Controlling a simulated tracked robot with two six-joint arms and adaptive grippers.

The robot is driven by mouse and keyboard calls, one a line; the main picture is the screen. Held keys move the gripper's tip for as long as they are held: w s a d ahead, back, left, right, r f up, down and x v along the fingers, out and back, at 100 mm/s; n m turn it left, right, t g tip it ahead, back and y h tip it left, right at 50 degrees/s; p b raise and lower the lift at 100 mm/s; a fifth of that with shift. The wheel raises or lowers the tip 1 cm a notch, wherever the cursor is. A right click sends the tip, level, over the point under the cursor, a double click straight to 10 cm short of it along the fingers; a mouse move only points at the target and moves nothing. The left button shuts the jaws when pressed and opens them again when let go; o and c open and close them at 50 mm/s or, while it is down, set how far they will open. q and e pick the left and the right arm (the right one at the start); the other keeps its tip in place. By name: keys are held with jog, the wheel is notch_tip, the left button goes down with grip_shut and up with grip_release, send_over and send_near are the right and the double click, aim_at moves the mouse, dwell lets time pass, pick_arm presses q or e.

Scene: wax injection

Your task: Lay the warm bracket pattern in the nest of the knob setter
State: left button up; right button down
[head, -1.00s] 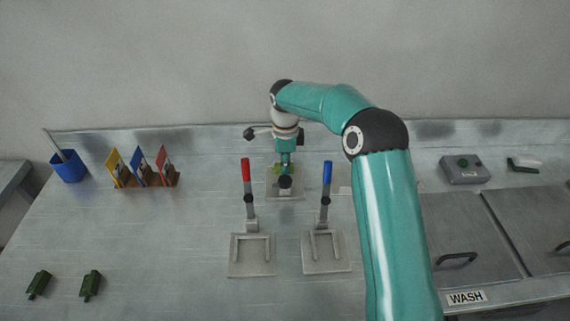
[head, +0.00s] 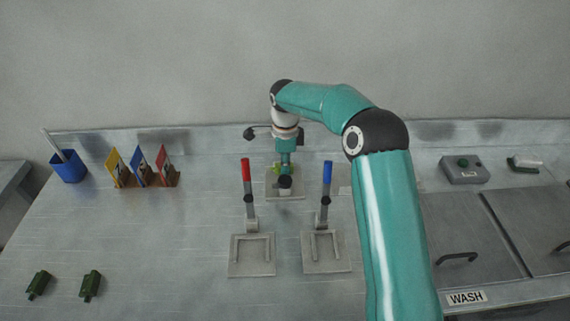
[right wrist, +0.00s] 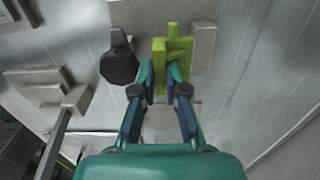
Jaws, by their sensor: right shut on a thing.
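The bracket pattern (right wrist: 159,60) is bright green and held between the fingertips of my right gripper (right wrist: 166,72). In the head view a little of its green (head: 276,169) shows beside the gripper (head: 285,168). The gripper points down over the back pale station (head: 271,191), which has a dark knob and looks like the knob setter. In the right wrist view the dark knob (right wrist: 119,62) is just left of the pattern. The nest is mostly hidden, and I cannot tell whether the pattern touches it. My left gripper is not in view.
Two pale stations with upright levers, red (head: 246,171) and blue (head: 327,174), stand in front. Two dark green pieces (head: 38,284) lie front left. Colored cards (head: 142,166) and a blue cup (head: 68,167) stand back left. Lidded wash bays (head: 470,235) are at right.

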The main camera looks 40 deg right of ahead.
jog(key=shift+f+b, duration=1.55)
jog(key=shift+f, duration=0.6)
jog(key=c, duration=1.2)
grip_release()
jog(key=shift+o, duration=0.3)
jog(key=shift+f, duration=0.1)
jog(key=shift+a, duration=0.1)
jog(key=r, duration=1.2)
jog(key=shift+w+d+r, duration=0.15)
jog(key=shift+d+r, duration=0.05)
jog(key=shift+d, duration=0.05)
